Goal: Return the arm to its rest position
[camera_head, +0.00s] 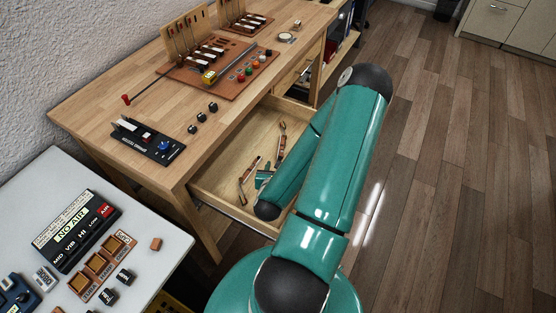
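My teal arm (340,155) rises from my body at the bottom, bends at a dark elbow (366,79) and folds back down to the left. Its far dark joint (267,210) is over or inside the open wooden drawer (224,166). A small teal part (263,179) shows beside the forearm, among the drawer's contents; it may belong to my gripper. The fingers are not clear, and I cannot tell whether they are open or hold anything.
Several brown and pale piano parts (247,181) lie in the drawer. The wooden bench (100,96) carries a red-brown board (225,67) with action models and a black device (147,141). A grey table (178,238) with a labelled box (76,231) stands at lower left. Floor (450,180) at right is clear.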

